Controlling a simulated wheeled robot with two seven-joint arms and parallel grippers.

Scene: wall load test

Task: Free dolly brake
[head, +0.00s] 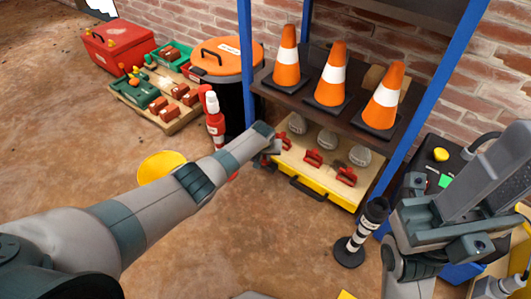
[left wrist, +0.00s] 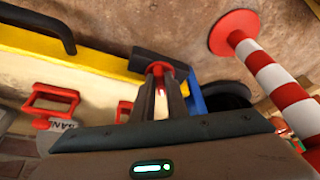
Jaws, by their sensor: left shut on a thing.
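My left gripper (head: 268,148) is at the left end of a low yellow-fronted board (head: 325,186) with a black handle, under the shelf. In the left wrist view its fingers (left wrist: 158,95) are shut on a small red part (left wrist: 158,68) by a black block at the end of the yellow edge. This red part appears to be the dolly brake; the fingers hide most of it. In the head view it is hidden by the gripper. My right arm (head: 460,200) shows at the right; its fingertips cannot be made out.
Red clamps (head: 313,158) and grey domes (head: 328,140) sit on the board. Orange cones (head: 332,76) stand on the shelf above. A black-and-white post (head: 362,232) is to the right. A red-and-white striped post (left wrist: 270,75) is close by in the left wrist view. The front floor is mostly clear.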

